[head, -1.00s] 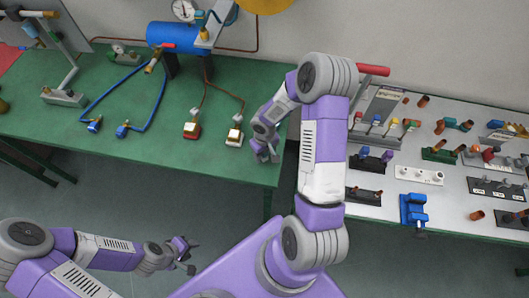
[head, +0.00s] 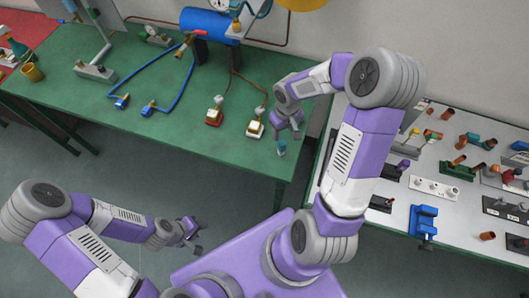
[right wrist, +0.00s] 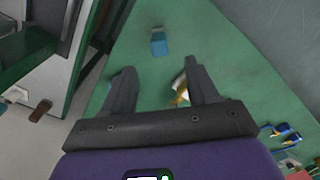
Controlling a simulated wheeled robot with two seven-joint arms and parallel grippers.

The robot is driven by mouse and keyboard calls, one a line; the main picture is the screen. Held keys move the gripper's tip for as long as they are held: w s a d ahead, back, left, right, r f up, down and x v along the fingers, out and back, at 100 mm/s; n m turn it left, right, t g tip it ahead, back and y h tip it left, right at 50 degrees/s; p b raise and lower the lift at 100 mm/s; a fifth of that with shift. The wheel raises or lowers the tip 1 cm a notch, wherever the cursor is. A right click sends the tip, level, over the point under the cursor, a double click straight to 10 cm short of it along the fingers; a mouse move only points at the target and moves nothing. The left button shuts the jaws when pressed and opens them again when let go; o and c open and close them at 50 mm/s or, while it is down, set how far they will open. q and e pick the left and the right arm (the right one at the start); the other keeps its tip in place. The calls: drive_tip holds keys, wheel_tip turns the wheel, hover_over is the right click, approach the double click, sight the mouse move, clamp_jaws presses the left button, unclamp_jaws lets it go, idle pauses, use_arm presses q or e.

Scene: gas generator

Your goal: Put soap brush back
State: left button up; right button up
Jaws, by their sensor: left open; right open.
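A small blue and teal object (head: 281,147), perhaps the soap brush, is on the green table near its right end. It also shows in the right wrist view (right wrist: 158,42), ahead of the fingertips and apart from them. My right gripper (head: 287,128) is open and empty just above and behind it in the head view; its two fingers show in the right wrist view (right wrist: 158,75). My left gripper (head: 193,234) is open and empty over the floor, in front of the table. I cannot make out bristles on the object.
A white table (head: 400,222) with several fittings and a blue vise (head: 424,221) stands at the right. The green table's front middle is clear.

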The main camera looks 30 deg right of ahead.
drive_tip(key=s+a+f+y, duration=0.1)
drive_tip(key=s+a+f, duration=0.2)
drive_tip(key=a+f, duration=0.2)
drive_tip(key=s+a+f+m+y, duration=0.1)
drive_tip(key=s+a+f, duration=0.3)
drive_tip(key=a, duration=0.5)
drive_tip(key=s+a+f+m+y, duration=0.1)
drive_tip(key=s+a+f+y, duration=0.1)
drive_tip(key=s+a+f, duration=0.2)
drive_tip(key=a+f, duration=0.3)
drive_tip(key=shift+f+t, duration=0.3)
drive_tip(key=shift+f, duration=0.1)
wheel_tip(320, 180, down, 10)
drive_tip(key=b, duration=0.9)
drive_tip(key=shift+r+b, duration=0.15)
drive_tip(key=shift+b, duration=0.25)
